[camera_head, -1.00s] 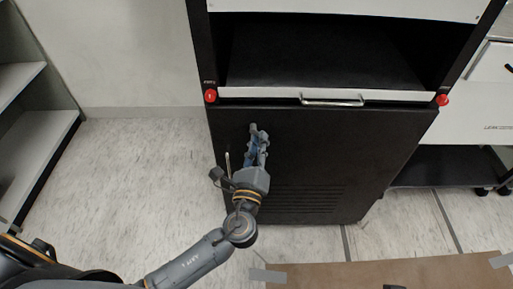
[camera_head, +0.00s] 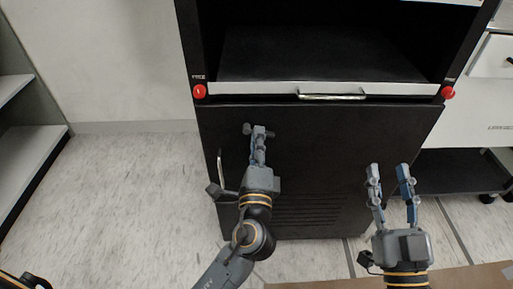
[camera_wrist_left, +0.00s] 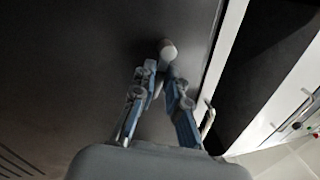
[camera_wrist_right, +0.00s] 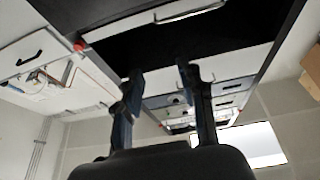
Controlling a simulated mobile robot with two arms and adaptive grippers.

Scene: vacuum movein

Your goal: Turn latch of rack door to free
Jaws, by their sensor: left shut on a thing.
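The black rack door (camera_head: 330,150) is closed below the white tray edge. My left gripper (camera_head: 257,132) is at the door's upper left, shut on a small grey latch (camera_head: 246,128). In the left wrist view the latch's rounded end (camera_wrist_left: 168,48) shows at the fingertips (camera_wrist_left: 163,72); the fingers hide the rest, so its exact angle cannot be told. My right gripper (camera_head: 389,170) is open and empty in front of the door's right side. It also shows open in the right wrist view (camera_wrist_right: 163,72).
Red knobs sit at the rack's left post (camera_head: 199,91), under a "FREE" label, and right post (camera_head: 448,92). A metal handle (camera_head: 332,96) is on the tray edge. A thin door handle (camera_head: 221,165) is at left. Shelves (camera_head: 30,125) stand far left; the floor between is clear.

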